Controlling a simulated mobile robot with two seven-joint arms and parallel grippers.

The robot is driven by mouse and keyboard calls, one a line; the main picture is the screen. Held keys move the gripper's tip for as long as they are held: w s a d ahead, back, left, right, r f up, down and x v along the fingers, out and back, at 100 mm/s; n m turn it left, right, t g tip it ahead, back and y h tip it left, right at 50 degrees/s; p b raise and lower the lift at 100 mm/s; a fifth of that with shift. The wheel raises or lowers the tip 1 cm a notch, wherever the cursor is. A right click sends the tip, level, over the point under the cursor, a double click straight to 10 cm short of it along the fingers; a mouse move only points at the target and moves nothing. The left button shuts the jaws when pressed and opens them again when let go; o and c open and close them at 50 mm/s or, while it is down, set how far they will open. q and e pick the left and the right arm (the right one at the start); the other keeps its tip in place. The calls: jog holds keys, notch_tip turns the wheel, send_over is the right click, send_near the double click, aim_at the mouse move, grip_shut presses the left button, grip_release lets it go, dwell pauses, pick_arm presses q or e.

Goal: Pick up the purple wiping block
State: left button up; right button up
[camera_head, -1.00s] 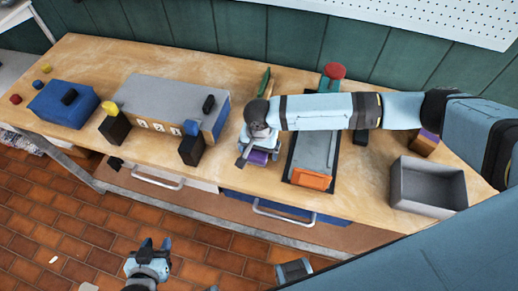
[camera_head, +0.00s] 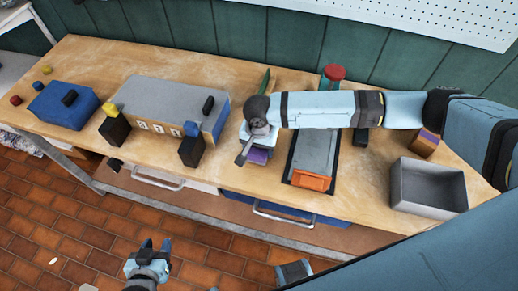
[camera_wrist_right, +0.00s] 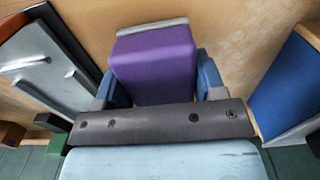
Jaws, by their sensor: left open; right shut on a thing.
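The purple wiping block (camera_wrist_right: 155,62) is between the two blue fingers of my right gripper (camera_wrist_right: 158,88) in the right wrist view. The right gripper is shut on it. In the head view only a small part of the purple block (camera_head: 258,156) shows below the right gripper, over the table; the wrist hides the rest. I cannot tell whether the block touches the table. My left gripper (camera_head: 150,250) is open and empty, low over the brick floor in front of the table.
A grey machine with an orange front (camera_head: 313,181) stands right of the right gripper. A grey open bin (camera_head: 400,188) is further right. A grey-topped box (camera_head: 165,97) with dark blocks before it and a blue box (camera_head: 63,104) stand left.

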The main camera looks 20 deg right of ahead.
notch_tip(320, 180, up, 18)
dwell(0.3)
jog(key=shift+r, duration=0.1)
